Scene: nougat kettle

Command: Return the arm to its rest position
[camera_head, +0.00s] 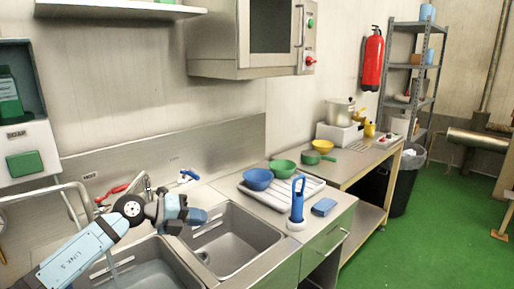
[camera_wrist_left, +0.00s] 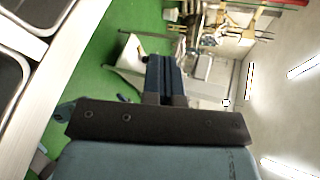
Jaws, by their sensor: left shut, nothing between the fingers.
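My left arm reaches in from the lower left in the head view. Its gripper (camera_head: 203,216) is over the sinks, near the divider between the two basins, and points to the right. In the left wrist view the gripper's fingers (camera_wrist_left: 165,78) lie together with nothing between them. The gripper appears above the basin rims and apart from the counter items. My right gripper is not in view.
Two sink basins (camera_head: 232,240) lie below my arm, with a tap (camera_head: 147,186) behind it. A drying tray (camera_head: 305,187) holds a blue bowl (camera_head: 257,179); a blue-handled brush (camera_head: 297,203) stands by a sponge (camera_head: 324,207). Green floor (camera_head: 405,255) is open at right.

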